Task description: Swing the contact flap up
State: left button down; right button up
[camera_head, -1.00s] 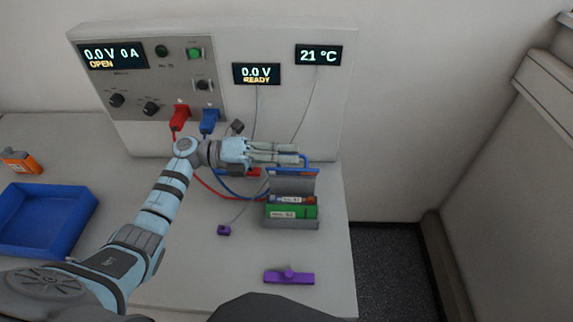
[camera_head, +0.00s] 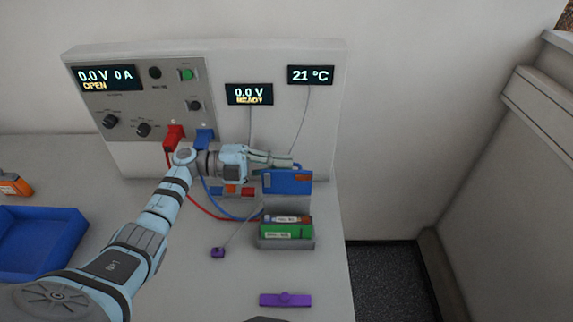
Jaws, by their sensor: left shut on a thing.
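The contact flap (camera_head: 287,185) is a blue plate with an orange patch, standing raised at the back of the grey battery holder (camera_head: 288,244). Its blue face shows toward me. A green cell (camera_head: 285,231) lies in the holder, with a smaller cell (camera_head: 286,219) behind it. My left gripper (camera_head: 284,160) comes in from the left and is shut at the flap's top edge; the fingers partly hide their own grip.
The cycler panel (camera_head: 130,104) stands behind, with a red plug (camera_head: 173,137) and a blue plug (camera_head: 205,138). Red and blue cables run to the holder. A blue tray (camera_head: 60,222) is at left. A purple bar (camera_head: 286,300) lies in front; the bench ends at right.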

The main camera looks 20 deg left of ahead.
pick_arm(q)
jog(key=shift+r, duration=0.15)
jog(key=c, duration=1.7)
grip_release()
jog(key=shift+s, duration=0.1)
